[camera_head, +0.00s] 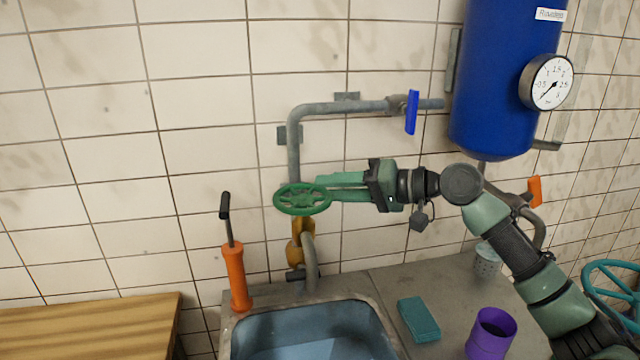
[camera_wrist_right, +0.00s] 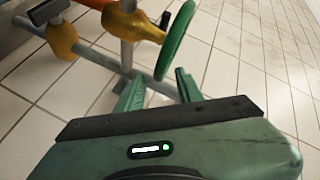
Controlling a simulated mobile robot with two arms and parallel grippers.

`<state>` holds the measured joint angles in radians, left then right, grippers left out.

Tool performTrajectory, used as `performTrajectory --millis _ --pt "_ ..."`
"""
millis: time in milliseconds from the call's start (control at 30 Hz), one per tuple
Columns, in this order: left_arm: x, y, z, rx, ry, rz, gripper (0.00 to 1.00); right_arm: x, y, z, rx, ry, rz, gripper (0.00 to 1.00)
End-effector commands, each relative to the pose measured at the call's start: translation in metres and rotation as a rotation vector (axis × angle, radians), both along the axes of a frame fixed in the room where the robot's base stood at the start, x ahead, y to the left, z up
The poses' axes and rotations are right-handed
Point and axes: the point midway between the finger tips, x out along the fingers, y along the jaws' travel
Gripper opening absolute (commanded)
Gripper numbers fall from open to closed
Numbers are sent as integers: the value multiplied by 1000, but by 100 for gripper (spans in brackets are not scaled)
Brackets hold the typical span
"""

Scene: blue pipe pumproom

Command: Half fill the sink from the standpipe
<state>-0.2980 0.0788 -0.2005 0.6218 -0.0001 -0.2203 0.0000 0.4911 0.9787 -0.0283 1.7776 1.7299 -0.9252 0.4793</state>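A green handwheel (camera_head: 302,199) sits on the standpipe (camera_head: 294,150), above a yellow valve body (camera_head: 299,243) and a curved grey spout (camera_head: 310,262) over the sink (camera_head: 246,325). The sink's inside looks blue; I cannot tell the water level. No stream shows at the spout. My right gripper (camera_head: 324,187) is at the wheel's right side, fingers apart. In the right wrist view the near end of the wheel's rim (camera_wrist_right: 176,42) lies between the open fingertips (camera_wrist_right: 159,74); contact is unclear. My left gripper is not in view.
A blue tank (camera_head: 500,80) with a gauge (camera_head: 547,82) hangs at right. A blue lever (camera_head: 411,112) and orange lever (camera_head: 535,190) are on the pipes. An orange hand pump (camera_head: 236,278) stands left. A teal sponge (camera_head: 418,319) and purple cup (camera_head: 490,333) are on the counter.

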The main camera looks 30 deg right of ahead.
Motion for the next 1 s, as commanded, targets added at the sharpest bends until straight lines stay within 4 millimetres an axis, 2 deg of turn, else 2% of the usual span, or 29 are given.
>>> performTrajectory --millis 33,200,533,567,667,700,1000 --pt "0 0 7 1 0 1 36 6 6 2 1 -1 2 36" --pt "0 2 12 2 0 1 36 19 17 -3 2 -2 0 36" --pt "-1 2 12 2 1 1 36 22 20 -7 -2 0 -1 36" --pt "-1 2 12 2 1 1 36 22 20 -7 -2 0 -1 31" --pt "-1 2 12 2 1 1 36 22 20 -7 -2 0 -1 3" --pt "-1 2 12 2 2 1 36 22 20 -7 -2 0 -1 0" --pt "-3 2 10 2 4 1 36 27 20 -9 0 8 55 0"
